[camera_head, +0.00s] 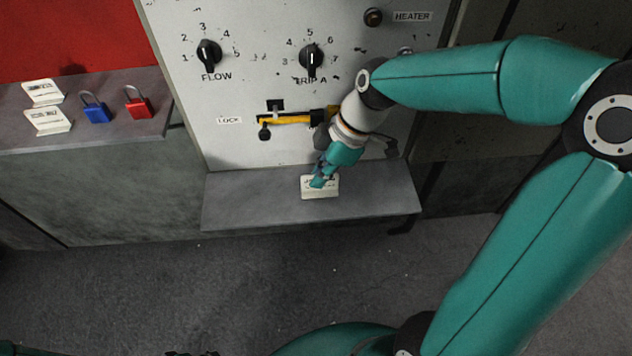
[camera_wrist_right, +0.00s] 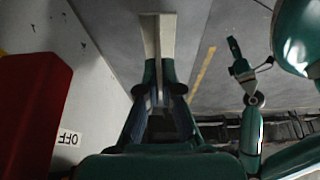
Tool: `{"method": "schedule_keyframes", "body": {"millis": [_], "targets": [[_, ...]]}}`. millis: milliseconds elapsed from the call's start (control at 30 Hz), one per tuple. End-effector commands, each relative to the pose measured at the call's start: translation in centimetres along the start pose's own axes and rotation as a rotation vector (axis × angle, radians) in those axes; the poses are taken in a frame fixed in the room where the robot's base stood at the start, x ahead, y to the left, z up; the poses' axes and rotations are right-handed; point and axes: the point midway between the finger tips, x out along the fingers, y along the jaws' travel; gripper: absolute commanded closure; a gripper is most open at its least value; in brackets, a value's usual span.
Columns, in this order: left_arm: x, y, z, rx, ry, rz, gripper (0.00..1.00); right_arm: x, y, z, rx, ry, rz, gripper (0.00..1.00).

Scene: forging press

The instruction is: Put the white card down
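The white card (camera_head: 320,190) is at the small grey shelf (camera_head: 250,205) below the control panel, near the middle of its length. I cannot tell whether it rests on the shelf or is just above it. My right gripper (camera_head: 319,180) reaches down to the card from above, its fingers shut on the card's upper part. In the right wrist view the gripper (camera_wrist_right: 159,82) has its fingertips together on the card (camera_wrist_right: 158,30), seen nearly edge-on. Only a dark sliver, perhaps my left gripper (camera_head: 192,353), shows at the bottom edge of the head view.
The panel (camera_head: 240,100) has a FLOW knob (camera_head: 208,53), a second knob (camera_head: 312,57) and a yellow lever (camera_head: 290,119) close to my right wrist. A left ledge (camera_head: 100,131) bears two other white cards, a blue padlock (camera_head: 95,108) and a red padlock (camera_head: 138,103).

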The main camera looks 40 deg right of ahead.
Motion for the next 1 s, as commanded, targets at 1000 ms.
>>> {"method": "schedule_keyframes", "body": {"millis": [1000], "targets": [[0.3,-0.1,0.0,0.0,0.0,0.0,0.6,1.8,0.0,0.7,-0.002,0.0,0.0,0.69]]}}
